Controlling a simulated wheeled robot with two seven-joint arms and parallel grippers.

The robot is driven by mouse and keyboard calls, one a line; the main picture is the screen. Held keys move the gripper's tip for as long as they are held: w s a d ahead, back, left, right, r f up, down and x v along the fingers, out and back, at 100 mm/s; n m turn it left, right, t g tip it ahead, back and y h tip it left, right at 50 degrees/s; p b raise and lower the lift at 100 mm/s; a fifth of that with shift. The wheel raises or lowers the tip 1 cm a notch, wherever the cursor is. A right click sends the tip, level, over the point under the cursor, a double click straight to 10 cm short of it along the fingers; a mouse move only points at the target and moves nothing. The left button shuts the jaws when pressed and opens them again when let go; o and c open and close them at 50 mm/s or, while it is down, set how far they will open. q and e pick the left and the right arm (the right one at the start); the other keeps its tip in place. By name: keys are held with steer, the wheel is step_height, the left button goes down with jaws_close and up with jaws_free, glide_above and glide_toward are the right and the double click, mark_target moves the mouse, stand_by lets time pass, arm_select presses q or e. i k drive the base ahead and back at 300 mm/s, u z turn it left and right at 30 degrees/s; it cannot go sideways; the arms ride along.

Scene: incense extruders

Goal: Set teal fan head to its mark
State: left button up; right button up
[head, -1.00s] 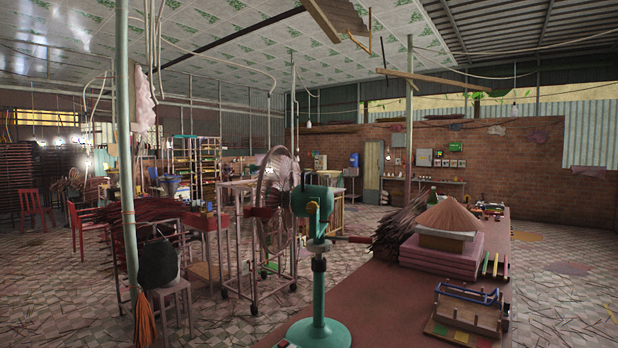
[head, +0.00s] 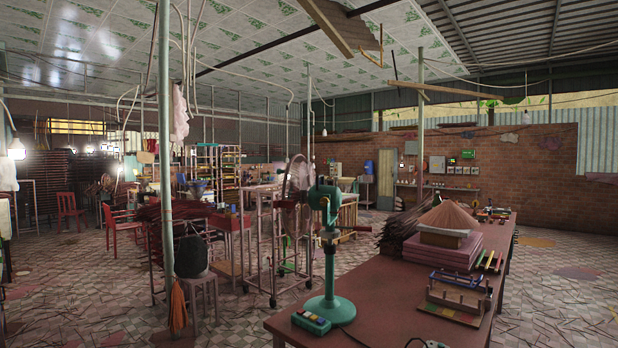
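The teal fan (head: 328,245) stands upright on a round teal base (head: 331,310) near the front left of the long red-brown table (head: 385,310). Its teal head (head: 323,199) tops the post, with a round wire cage (head: 299,178) on its left side. A red-tipped handle (head: 357,229) sticks out to the right below the head. I cannot make out a mark for the head. Neither of my grippers is in view.
A small box with coloured buttons (head: 311,322) lies at the table's front left. A wooden rack with a blue bar (head: 459,292), pink slabs (head: 443,250) with a conical hat (head: 449,215) and dark sticks (head: 401,232) occupy its right side. A pole (head: 165,150) and a stool (head: 199,290) stand left.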

mark_target(306, 174)
steer(key=u, duration=0.6)
steer(key=i, duration=0.55)
steer(key=u, duration=0.6)
steer(key=i, duration=0.8)
steer(key=z, duration=0.35)
